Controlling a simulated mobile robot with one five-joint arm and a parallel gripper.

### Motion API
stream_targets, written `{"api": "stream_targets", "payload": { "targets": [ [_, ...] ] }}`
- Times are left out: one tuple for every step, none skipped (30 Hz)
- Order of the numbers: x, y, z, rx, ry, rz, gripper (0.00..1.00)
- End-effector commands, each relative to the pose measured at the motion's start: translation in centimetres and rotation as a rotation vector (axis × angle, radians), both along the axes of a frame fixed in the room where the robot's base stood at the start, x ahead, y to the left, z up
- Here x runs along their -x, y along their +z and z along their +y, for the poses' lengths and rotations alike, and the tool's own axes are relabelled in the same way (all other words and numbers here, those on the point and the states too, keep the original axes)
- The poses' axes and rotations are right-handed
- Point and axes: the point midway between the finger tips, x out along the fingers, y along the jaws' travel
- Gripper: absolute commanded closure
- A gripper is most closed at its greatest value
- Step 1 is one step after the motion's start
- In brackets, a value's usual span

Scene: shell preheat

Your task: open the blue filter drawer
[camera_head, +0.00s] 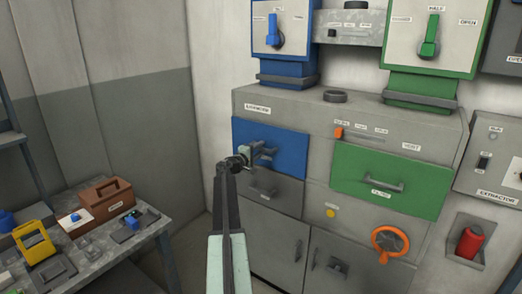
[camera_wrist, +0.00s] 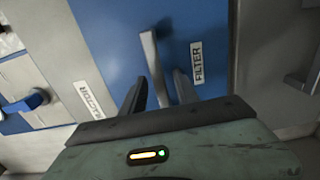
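The blue filter drawer (camera_head: 289,157) is in the upper left of the grey cabinet and looks flush with its front. In the wrist view the blue front (camera_wrist: 108,38) fills the upper middle, with a FILTER label (camera_wrist: 196,62) on it. Its pale bar handle (camera_wrist: 153,62) runs down between my two fingers. My gripper (camera_head: 254,153) is at the handle in the head view, and in the wrist view (camera_wrist: 160,92) its dark fingers stand apart, one on each side of the bar, with gaps showing. The handle's lower end is hidden behind my gripper body.
A green drawer (camera_head: 387,167) is to the right, with an orange wheel (camera_head: 389,241) below it. A grey drawer (camera_head: 275,190) lies just under the blue one. A workbench (camera_head: 92,243) with a brown toolbox (camera_head: 104,200) stands at the left.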

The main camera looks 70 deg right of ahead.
Motion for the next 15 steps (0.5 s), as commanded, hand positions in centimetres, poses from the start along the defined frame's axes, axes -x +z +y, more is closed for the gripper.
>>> {"api": "stream_targets", "payload": {
  "targets": [
    [0.04, 0.0, -0.64, 0.0, 0.0, 0.0, 0.64],
    [0.1, -0.01, -0.77, 0.0, 0.001, 0.0, 0.64],
    [0.14, -0.01, -0.85, 0.0, 0.001, 0.0, 0.64],
    [0.17, -0.01, -0.84, 0.0, 0.001, 0.0, 0.64],
    [0.18, -0.01, -0.82, 0.0, 0.001, 0.0, 0.64],
    [0.2, -0.01, -0.79, 0.0, 0.001, 0.0, 0.64],
    [0.2, -0.01, -0.77, 0.0, 0.001, 0.0, 0.64],
    [0.21, -0.01, -0.77, 0.0, 0.001, 0.0, 0.64],
    [0.21, -0.01, -0.77, 0.0, 0.001, 0.0, 0.69],
    [0.22, -0.01, -0.77, 0.0, 0.0, 0.0, 0.78],
    [0.22, -0.01, -0.77, 0.0, 0.0, 0.0, 0.86],
    [0.23, -0.01, -0.77, 0.0, 0.0, 0.0, 0.97],
    [0.24, -0.01, -0.76, 0.0, 0.0, 0.0, 1.0],
    [0.24, -0.01, -0.77, 0.0, 0.0, 0.0, 1.0],
    [0.25, -0.01, -0.77, -0.001, 0.0, -0.001, 1.0]
  ]
}}
